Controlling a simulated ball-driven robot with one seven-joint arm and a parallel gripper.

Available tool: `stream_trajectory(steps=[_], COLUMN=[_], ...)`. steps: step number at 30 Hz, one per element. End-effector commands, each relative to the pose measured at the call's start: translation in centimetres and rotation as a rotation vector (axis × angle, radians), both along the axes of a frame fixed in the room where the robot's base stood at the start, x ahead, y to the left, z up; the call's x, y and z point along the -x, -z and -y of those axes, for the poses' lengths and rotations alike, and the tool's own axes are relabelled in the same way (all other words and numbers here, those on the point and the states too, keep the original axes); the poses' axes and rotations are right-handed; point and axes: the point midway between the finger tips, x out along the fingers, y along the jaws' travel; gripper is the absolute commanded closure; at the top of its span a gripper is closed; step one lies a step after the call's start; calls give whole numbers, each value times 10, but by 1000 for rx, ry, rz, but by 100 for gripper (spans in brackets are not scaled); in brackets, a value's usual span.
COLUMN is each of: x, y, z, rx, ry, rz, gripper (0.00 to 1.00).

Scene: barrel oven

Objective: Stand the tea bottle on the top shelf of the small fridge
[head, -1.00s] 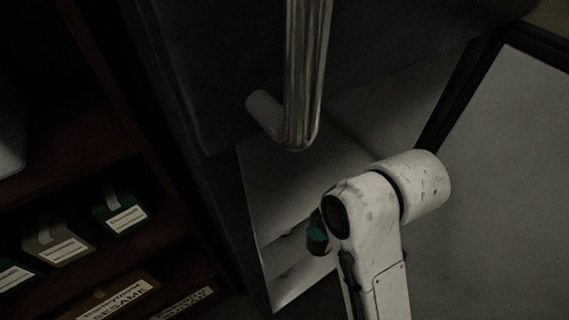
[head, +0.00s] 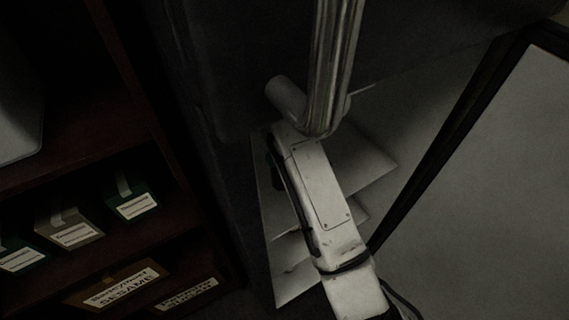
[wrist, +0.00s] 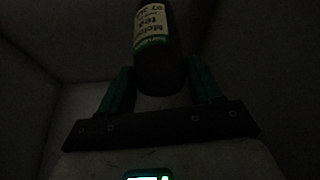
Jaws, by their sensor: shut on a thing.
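The tea bottle (wrist: 160,65) is dark, with a cream and green label, and shows in the wrist view. My gripper (wrist: 161,78) is shut on it, with a teal finger on each side. One end of the bottle is cut off by the picture's top edge. The small fridge (head: 268,205) stands open in the head view, with pale shelves inside. Its top shelf (head: 372,168) is partly covered by my arm, which reaches into the fridge. I cannot tell whether the bottle touches a shelf.
A metal handle (head: 338,60) on a dark front hangs just above my arm. A dark-framed open door (head: 440,145) stands to the right. At the left, a dark wooden shelf unit (head: 110,95) holds several labelled boxes (head: 134,203). Dim grey walls (wrist: 255,45) surround the gripper.

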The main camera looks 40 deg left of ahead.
Motion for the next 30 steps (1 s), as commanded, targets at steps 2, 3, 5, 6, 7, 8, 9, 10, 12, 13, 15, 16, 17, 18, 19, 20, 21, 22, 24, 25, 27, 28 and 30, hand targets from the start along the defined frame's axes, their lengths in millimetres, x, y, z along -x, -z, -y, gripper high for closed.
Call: stream_trajectory(steps=[2,3,5,6,7,8,9,10,12,13,15,16,17,18,19,20,21,22,24,25,27,28,30], x=[1,0,0,1,1,1,1,1,1,1,0,-1,-1,-1,-1,-1,-1,-1,-1,-1,-1,-1,0], y=[13,16,19,21,24,27,32,37,47,51,54,56,57,59,60,60,60,60,60,60,62,63,64], z=[3,2,2,2,2,2,3,3,3,3,1,0,-1,-1,-1,-1,-1,-1,-1,-1,-1,-1,-1], rx=[5,3,2,2,3,4,5,6,6,4,4,3,3,4,3,3,3,3,3,3,3,3,4], ry=[2,1,1,1,1,1,2,2,3,2,1,1,1,1,1,1,1,1,1,1,1,1,1], rz=[-5,-4,-3,-3,-4,-5,-5,-7,-6,-5,-4,-2,-2,-2,-2,-2,-2,-2,-2,-2,-2,-2,-5], gripper=[100,100,100,100,100,100,100,100,100,100,100,100,100,100,100,100,100,100,100,100,100,100,33])
